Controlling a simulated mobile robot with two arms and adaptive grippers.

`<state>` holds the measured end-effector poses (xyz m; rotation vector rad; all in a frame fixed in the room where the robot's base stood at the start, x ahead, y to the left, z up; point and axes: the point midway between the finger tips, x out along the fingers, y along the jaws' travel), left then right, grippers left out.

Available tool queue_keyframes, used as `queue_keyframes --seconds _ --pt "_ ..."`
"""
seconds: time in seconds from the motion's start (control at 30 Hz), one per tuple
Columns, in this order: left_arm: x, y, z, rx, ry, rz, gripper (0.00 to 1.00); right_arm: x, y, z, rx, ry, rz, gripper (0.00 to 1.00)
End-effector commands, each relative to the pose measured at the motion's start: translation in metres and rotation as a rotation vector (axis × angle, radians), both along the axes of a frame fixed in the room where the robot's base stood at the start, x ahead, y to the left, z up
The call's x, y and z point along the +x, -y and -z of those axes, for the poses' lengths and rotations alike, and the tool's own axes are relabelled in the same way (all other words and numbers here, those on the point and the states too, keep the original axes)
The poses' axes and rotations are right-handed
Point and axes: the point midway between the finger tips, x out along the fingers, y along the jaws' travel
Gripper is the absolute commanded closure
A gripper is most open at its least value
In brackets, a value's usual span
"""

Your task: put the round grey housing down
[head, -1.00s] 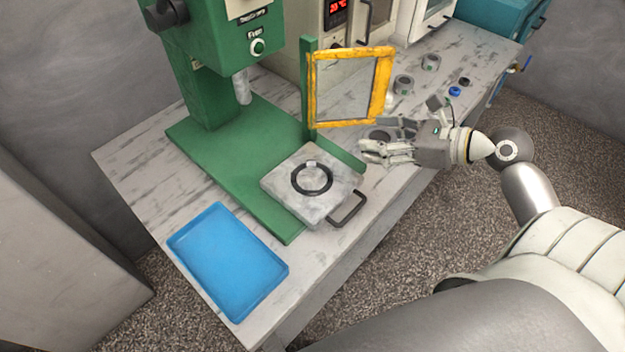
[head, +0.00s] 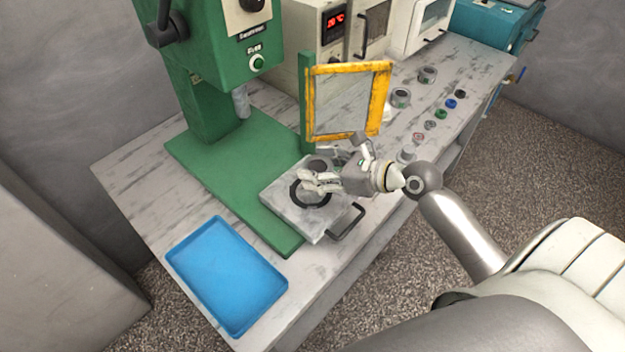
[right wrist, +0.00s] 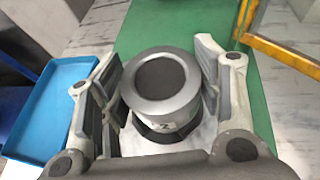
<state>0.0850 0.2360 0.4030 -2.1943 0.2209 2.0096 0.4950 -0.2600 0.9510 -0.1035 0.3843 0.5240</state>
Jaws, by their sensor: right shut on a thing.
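The round grey housing (right wrist: 160,85) is upright between the fingers of my right gripper (right wrist: 155,100) in the right wrist view. In the head view my right gripper (head: 320,172) is shut on the housing (head: 317,165), over the pale square fixture plate (head: 285,190). The black ring (head: 297,197) on that plate is partly covered by the fingers. In the right wrist view the ring (right wrist: 160,135) shows just below the housing. I cannot tell whether the housing touches the plate. My left gripper is not in view.
The green press (head: 215,60) stands behind left, its base under the plate. A yellow-framed guard (head: 378,100) stands close behind my right gripper. An empty blue tray (head: 225,275) lies front left. Other grey housings (head: 400,97) and several small coloured parts (head: 450,103) stand on the right.

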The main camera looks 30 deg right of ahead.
Motion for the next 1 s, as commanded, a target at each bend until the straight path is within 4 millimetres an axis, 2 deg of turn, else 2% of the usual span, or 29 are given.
queue_keyframes --seconds 0.17,0.27,0.3,0.43,0.83,0.87,1.0 --pt "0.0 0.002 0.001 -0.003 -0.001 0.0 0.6 0.006 -0.007 0.01 0.001 0.004 0.002 0.77" --pt "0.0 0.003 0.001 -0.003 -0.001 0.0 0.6 0.01 -0.015 0.021 0.001 0.002 0.0 0.77" --pt "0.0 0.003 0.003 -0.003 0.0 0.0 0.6 0.009 -0.013 0.03 0.0 -0.001 0.001 0.77" --pt "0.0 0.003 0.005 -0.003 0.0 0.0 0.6 0.009 -0.012 0.045 -0.002 0.002 0.001 0.77" --pt "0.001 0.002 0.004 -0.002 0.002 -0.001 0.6 0.009 -0.012 0.05 0.0 0.002 0.002 0.77" --pt "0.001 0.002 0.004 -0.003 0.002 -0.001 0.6 0.008 -0.012 0.051 -0.001 -0.001 0.001 0.38" --pt "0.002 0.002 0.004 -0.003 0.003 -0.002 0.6 0.008 -0.012 0.051 -0.002 0.0 0.001 0.2"
